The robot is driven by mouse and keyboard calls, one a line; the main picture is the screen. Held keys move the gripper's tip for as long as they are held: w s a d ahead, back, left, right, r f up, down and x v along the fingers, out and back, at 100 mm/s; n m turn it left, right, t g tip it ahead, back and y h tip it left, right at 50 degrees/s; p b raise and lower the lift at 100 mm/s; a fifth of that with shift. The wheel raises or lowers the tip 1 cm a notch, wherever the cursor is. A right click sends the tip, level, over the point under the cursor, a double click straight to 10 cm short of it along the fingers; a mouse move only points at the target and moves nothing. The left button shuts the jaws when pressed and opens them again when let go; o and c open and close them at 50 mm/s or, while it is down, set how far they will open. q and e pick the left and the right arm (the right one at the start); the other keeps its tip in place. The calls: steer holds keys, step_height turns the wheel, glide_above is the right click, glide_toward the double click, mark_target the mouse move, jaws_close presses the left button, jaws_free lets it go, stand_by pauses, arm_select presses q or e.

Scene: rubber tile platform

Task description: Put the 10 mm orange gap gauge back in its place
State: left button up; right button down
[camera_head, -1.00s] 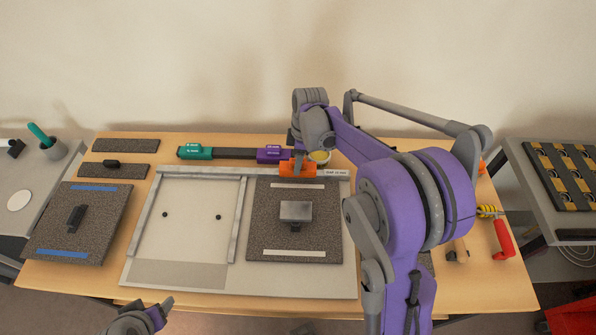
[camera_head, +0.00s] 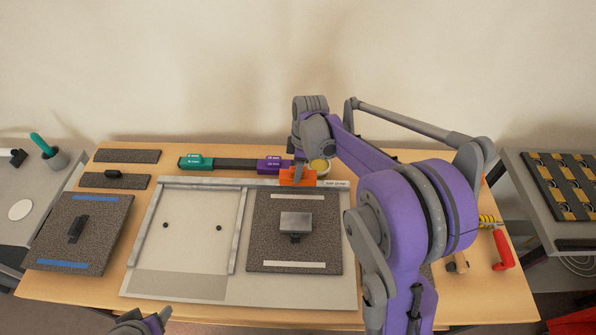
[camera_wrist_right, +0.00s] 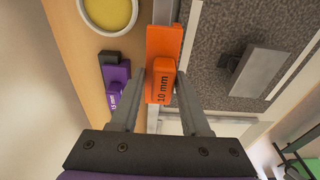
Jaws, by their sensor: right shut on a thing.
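The orange gap gauge (camera_head: 297,177), marked 10 mm in the right wrist view (camera_wrist_right: 161,84), is at the far rail of the framed board. My right gripper (camera_wrist_right: 160,90) is shut on it, with one finger on each side. The gauge overlaps the rail in view; I cannot tell whether it touches it. To its left lies a dark holder bar (camera_head: 236,165) with a green gauge (camera_head: 196,162) and a purple gauge (camera_head: 272,164). The purple one also shows in the right wrist view (camera_wrist_right: 115,78). My left gripper (camera_head: 142,323) is cut off at the bottom edge.
A speckled tile with a grey block (camera_head: 295,221) lies on the board (camera_head: 180,285) just nearer than the gauge. A yellow-topped round tub (camera_head: 319,166) stands close behind the right gripper. Another tile (camera_head: 105,222) lies at left. A red-handled tool (camera_head: 502,250) is at right.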

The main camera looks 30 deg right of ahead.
arm_select(q)
steer(key=shift+w+r+p, duration=0.3)
steer(key=shift+r+p, duration=0.15)
steer(key=shift+r, duration=0.25)
steer(key=shift+w+r+p, duration=0.3)
steer(key=shift+r+p, duration=0.15)
steer(key=shift+r, duration=0.25)
arm_select(e)
steer(key=shift+r, duration=2.05)
arm_select(q)
steer(key=shift+s, duration=0.1)
